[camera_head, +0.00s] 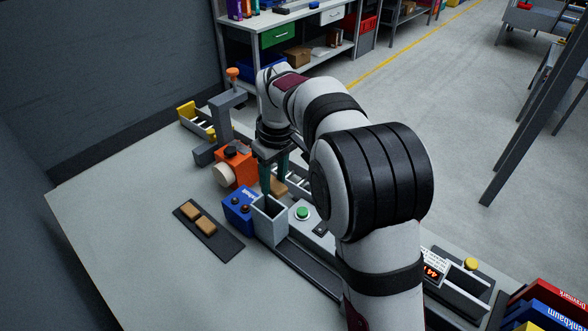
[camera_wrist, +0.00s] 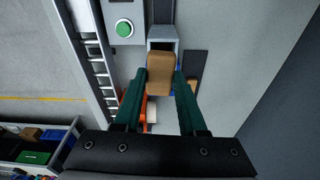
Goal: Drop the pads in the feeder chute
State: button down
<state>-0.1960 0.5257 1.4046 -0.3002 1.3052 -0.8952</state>
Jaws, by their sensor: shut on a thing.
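My gripper (camera_head: 274,184) is shut on a tan rectangular pad (camera_head: 279,187). In the wrist view, the pad (camera_wrist: 160,74) sits between the green fingers (camera_wrist: 163,82). The grey, open-topped feeder chute (camera_head: 271,226) stands close to the gripper in the head view. Its upper part (camera_wrist: 163,31) shows just beyond the held pad in the wrist view, partly covered by it. Two more tan pads (camera_head: 190,212) (camera_head: 205,226) lie on a dark flat tray (camera_head: 225,249) left of the chute. I cannot tell the held pad's height above the chute.
A blue box with knobs (camera_head: 239,211) stands between tray and chute. An orange device (camera_head: 240,170) and a grey post (camera_head: 222,124) stand behind. A green button (camera_head: 302,213) is right of the chute. The table's front left (camera_head: 130,225) is clear.

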jog(key=shift+w+a+f+n, duration=0.5)
jog(key=shift+a+f, duration=0.25)
jog(key=shift+f, duration=0.1)
notch_tip(320, 180, down, 4)
jog(key=shift+f, duration=0.15)
grip_release()
dwell(0.5)
dwell(0.3)
jog(key=shift+r, duration=3.05)
